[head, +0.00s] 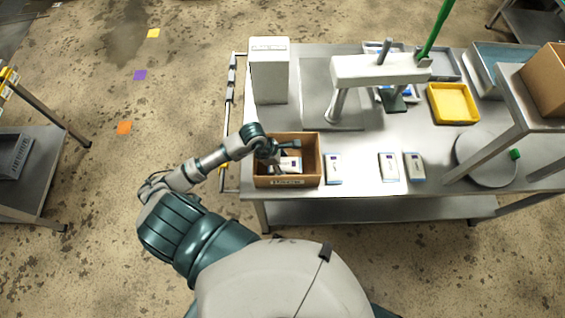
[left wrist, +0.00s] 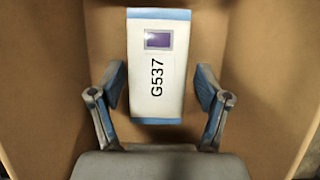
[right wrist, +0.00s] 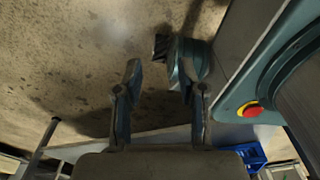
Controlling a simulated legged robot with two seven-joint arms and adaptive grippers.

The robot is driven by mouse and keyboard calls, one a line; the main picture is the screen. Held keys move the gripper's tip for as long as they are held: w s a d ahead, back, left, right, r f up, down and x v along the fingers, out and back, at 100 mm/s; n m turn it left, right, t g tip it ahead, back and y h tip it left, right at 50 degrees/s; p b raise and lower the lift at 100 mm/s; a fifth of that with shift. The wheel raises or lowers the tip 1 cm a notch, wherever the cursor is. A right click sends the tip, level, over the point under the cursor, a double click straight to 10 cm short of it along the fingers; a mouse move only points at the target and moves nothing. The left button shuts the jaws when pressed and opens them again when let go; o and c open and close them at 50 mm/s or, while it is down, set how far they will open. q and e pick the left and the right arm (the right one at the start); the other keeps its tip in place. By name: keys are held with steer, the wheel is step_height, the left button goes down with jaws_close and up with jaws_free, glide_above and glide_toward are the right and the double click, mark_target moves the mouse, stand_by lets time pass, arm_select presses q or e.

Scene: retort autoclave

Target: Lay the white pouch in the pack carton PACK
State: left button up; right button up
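A white pouch with blue ends, a purple square and the print G537 (left wrist: 158,70) lies inside the brown open carton (head: 318,165); it also shows in the head view (head: 291,164). My left gripper (head: 278,158) reaches down into the carton. In the left wrist view its two fingers stand open beside the pouch's lower half, with a gap on each side. My right gripper (right wrist: 160,85) is open and empty, away from the carton.
Three more white pouches lie on the steel table right of the carton, the nearest (head: 333,168) close to its wall. A white box (head: 269,70) stands behind the carton. A press-like machine (head: 380,70), a yellow tray (head: 453,103) and a round plate (head: 486,158) stand farther right.

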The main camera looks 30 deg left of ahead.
arm_select(q)
steer(key=shift+d+r, duration=0.1)
steer(key=shift+d, duration=0.4)
steer(key=shift+r, duration=0.1)
steer(key=shift+a+r, duration=0.15)
steer(key=shift+r, duration=0.1)
steer(key=b+v, duration=0.1)
steer(key=v, duration=1)
steer(key=shift+a, duration=0.25)
arm_select(e)
steer(key=shift+d+f, duration=0.35)
steer(key=shift+d, duration=0.2)
steer(key=shift+d+f, duration=0.3)
steer(key=shift+d, duration=0.2)
arm_select(q)
steer(key=shift+s+a+r, duration=0.1)
arm_select(e)
steer(key=shift+a, duration=0.1)
